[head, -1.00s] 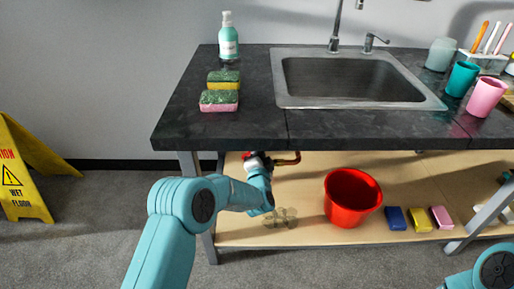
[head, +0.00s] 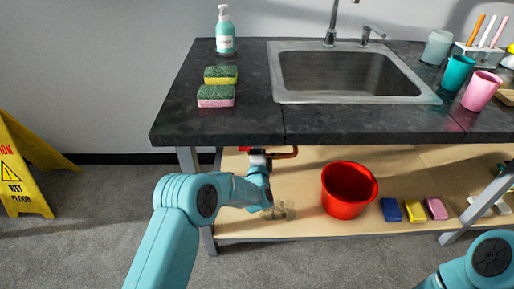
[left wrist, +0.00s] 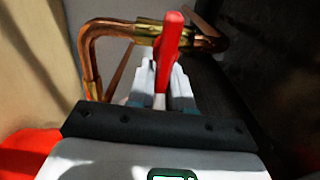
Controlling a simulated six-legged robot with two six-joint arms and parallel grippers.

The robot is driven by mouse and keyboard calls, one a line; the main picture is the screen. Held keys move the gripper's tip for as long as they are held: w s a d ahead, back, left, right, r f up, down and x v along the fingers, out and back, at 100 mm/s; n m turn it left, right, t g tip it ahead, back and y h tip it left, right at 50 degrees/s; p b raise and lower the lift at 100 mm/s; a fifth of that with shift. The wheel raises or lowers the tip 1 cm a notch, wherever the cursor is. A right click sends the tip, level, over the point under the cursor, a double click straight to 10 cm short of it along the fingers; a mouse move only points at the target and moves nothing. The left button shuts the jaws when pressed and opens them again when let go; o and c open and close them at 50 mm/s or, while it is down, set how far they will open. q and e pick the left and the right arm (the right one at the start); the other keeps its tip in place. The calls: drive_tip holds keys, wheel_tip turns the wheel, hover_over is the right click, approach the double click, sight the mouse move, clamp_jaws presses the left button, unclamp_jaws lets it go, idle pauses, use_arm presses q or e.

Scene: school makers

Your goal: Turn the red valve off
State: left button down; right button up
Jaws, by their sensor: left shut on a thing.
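The red valve handle (left wrist: 167,45) stands upright across the copper pipe (left wrist: 112,29) in the left wrist view. My left gripper (left wrist: 166,82) is shut on the handle, its two pale fingers on either side of the handle's lower end. In the head view my left gripper (head: 258,161) is under the counter near the front left leg, beside the copper pipe (head: 284,153). The valve handle there is mostly hidden by my gripper and the counter edge. Of my right arm only a teal joint shows at the lower right; its gripper is out of view.
The dark counter (head: 215,124) overhangs the valve. On the wooden shelf (head: 300,226) are a red bucket (head: 348,190) and several sponges to the right. A yellow wet-floor sign (head: 22,172) stands at the left on open floor.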

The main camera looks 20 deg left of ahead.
idle(0.3)
use_arm(q)
drive_tip(key=c, duration=1.1)
unclamp_jaws()
drive_tip(key=shift+s+d, duration=0.15)
drive_tip(key=shift+s, duration=0.2)
drive_tip(key=p+v, duration=0.3)
drive_tip(key=v, duration=1.2)
drive_tip(key=shift+s+p, duration=0.3)
drive_tip(key=shift+p, duration=0.1)
